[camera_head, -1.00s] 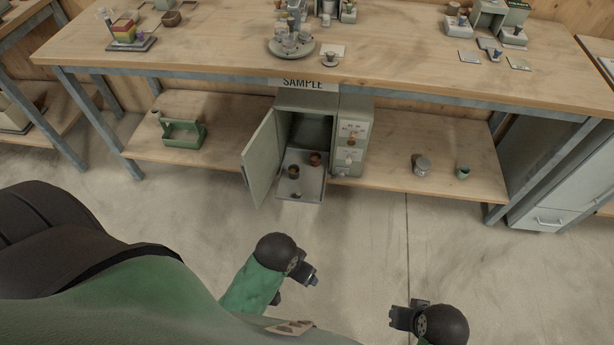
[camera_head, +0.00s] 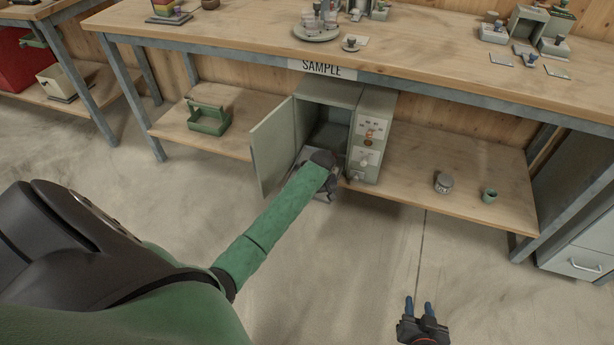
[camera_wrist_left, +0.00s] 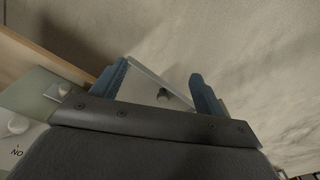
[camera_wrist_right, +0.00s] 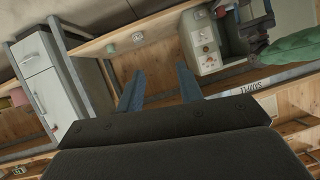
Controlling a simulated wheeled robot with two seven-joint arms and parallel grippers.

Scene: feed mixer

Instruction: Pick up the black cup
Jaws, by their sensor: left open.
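My left gripper (camera_head: 327,186) is down at the pull-out tray in front of the open sample cabinet (camera_head: 332,95). In the left wrist view its two blue fingers (camera_wrist_left: 158,78) are apart. A small dark object (camera_wrist_left: 162,96) shows between them, over the pale tray (camera_wrist_left: 148,74); it may be the black cup, but it is too small to be sure. In the head view my left forearm and gripper hide the tray's cups. My right gripper (camera_head: 419,306) is open and empty over the floor; its parted fingers also show in the right wrist view (camera_wrist_right: 160,88).
The cabinet door (camera_head: 273,146) stands open left of my left gripper. A knobbed panel (camera_head: 369,140) is to its right. A grey jar (camera_head: 443,183) and a green cup (camera_head: 489,195) stand on the lower shelf. A green carrier (camera_head: 208,119) is on the left. The workbench top (camera_head: 430,60) overhangs.

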